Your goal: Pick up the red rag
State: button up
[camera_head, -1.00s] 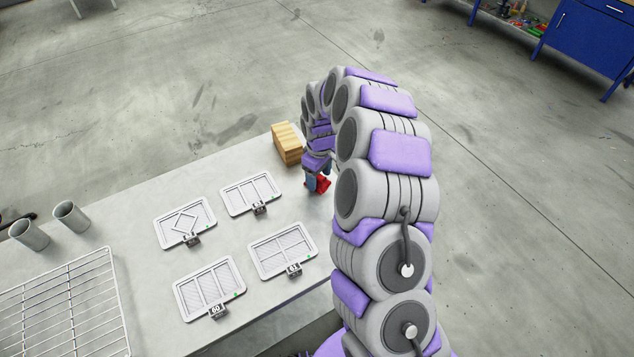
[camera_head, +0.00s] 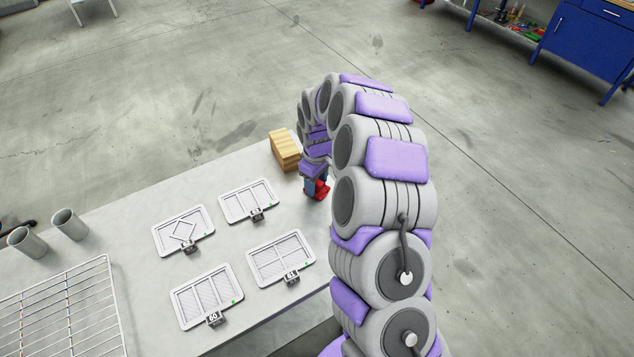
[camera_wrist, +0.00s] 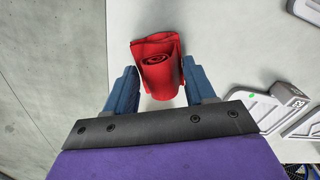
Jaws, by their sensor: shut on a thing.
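The red rag (camera_head: 321,191) is a rolled red cloth on the grey table near its far right edge, by the wooden block. In the wrist view the rag (camera_wrist: 157,66) lies between the two blue fingers of my gripper (camera_wrist: 160,85), with its rolled end showing. My gripper (camera_head: 314,187) points down at the rag in the head view and is shut on it. My arm hides part of the rag there. I cannot tell whether the rag touches the table or is just above it.
A wooden block (camera_head: 284,151) stands just left of my gripper. Several framed panels with tags (camera_head: 248,200) lie on the table (camera_head: 120,207). Two metal cups (camera_head: 69,224) and a wire rack (camera_head: 70,310) are at the left.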

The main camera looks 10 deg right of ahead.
jog(key=r, duration=0.1)
jog(key=a+r+p, duration=0.1)
jog(key=r, duration=0.1)
jog(key=shift+s+a+r, duration=0.1)
jog(key=shift+s+r, duration=0.05)
jog(key=s+a+p, duration=0.1)
jog(key=s, duration=0.3)
jog(key=s+a+r+p, duration=0.1)
jog(key=s, duration=0.4)
jog(key=s+a, duration=0.1)
jog(key=s, duration=0.4)
jog(key=shift+a+r+p, duration=0.15)
jog(key=shift+a+p, duration=0.2)
jog(key=shift+p, duration=0.05)
jog(key=shift+s, duration=0.5)
